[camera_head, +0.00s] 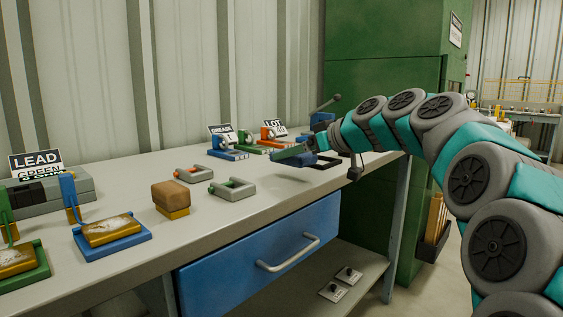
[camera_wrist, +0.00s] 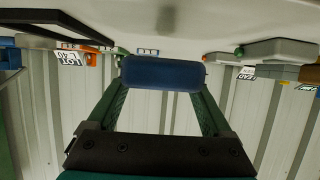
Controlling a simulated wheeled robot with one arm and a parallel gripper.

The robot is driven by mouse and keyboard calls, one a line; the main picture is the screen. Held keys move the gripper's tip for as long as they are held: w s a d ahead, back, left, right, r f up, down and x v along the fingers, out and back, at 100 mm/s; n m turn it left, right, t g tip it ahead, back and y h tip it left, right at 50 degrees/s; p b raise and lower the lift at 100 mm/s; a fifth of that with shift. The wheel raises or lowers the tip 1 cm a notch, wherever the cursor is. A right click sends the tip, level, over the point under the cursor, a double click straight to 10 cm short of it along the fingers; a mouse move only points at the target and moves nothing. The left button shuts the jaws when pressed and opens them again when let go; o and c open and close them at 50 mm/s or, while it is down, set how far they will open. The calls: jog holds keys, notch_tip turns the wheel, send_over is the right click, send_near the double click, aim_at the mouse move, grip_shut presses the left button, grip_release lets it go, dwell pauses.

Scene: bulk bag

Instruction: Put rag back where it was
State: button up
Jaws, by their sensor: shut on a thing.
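My gripper (camera_head: 293,156) is above the far right part of the bench top (camera_head: 255,205). In the wrist view its two green fingers (camera_wrist: 160,85) are shut on a dark blue folded cloth-like piece, which I take to be the rag (camera_wrist: 160,73). The rag is held across the fingertips, apart from the bench as far as I can tell. In the head view it is small and hard to tell from the fingers. A black square outline (camera_head: 327,165) lies on the bench just right of my gripper; it also shows at the upper left of the wrist view (camera_wrist: 45,36).
Behind my gripper stand blue, green and orange holders with signs reading GREASE (camera_head: 221,134) and LOT 40 (camera_head: 274,128). Grey U-shaped holders (camera_head: 232,190), a brown block (camera_head: 171,194) and a blue tray (camera_head: 111,239) stand toward the left. A green cabinet (camera_head: 378,60) rises behind the bench.

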aim_at(282, 174)
jog(key=w+a, duration=0.1)
jog(key=w, duration=0.1)
jog(key=w+a, duration=0.1)
jog(key=a, duration=0.1)
jog(key=shift+w+f, duration=0.15)
jog(key=shift+w, duration=0.25)
jog(key=shift+w+a+f, duration=0.1)
jog(key=shift+f, duration=1.7)
jog(key=o, duration=1.3)
jog(key=v, duration=1.2)
jog(key=shift+r+b, duration=0.1)
jog(key=shift+b, duration=0.2)
